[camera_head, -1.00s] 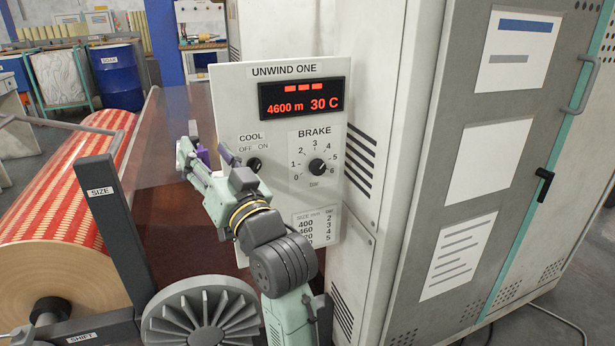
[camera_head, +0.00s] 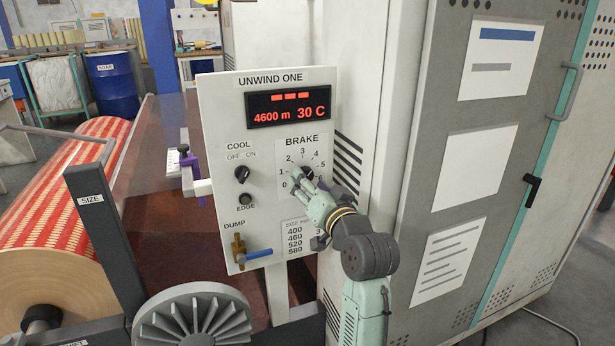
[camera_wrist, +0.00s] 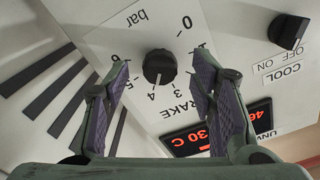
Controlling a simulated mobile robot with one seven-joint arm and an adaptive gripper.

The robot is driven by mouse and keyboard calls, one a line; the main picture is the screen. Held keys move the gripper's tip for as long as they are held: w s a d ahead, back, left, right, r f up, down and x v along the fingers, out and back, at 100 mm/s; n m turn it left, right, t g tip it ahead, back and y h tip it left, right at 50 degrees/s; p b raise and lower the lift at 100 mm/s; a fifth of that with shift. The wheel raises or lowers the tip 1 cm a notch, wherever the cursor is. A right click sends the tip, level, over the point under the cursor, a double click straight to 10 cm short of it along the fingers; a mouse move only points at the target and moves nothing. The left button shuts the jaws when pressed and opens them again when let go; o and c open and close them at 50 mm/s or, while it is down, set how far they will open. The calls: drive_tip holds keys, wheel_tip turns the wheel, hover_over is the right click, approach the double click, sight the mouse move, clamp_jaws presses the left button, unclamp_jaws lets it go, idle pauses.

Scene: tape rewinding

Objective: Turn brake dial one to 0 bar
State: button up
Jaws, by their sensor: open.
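The brake dial (camera_wrist: 160,67) is a round black knob on the white UNWIND ONE panel (camera_head: 222,90). In the wrist view its pale mark points toward the 3 and 4 side of the scale, away from the 0. My gripper (camera_wrist: 158,85) is open, with its two purple-padded fingers on either side of the dial's line and the knob showing between them, apart from both. In the head view my gripper (camera_head: 303,184) is in front of the brake scale and mostly hides the dial. I cannot tell how far the fingertips are from the panel.
The black COOL switch (camera_head: 242,174) is left of the dial, with the EDGE button (camera_head: 246,199) under it. The blue DUMP handle (camera_head: 258,254) sticks out lower down. A grey handwheel (camera_head: 196,318) stands below the panel, and a grey cabinet (camera_head: 410,130) is at the right.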

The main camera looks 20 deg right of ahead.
drive_tip(key=shift+w, duration=1.15)
drive_tip(key=shift+c, duration=0.6)
drive_tip(key=c, duration=1)
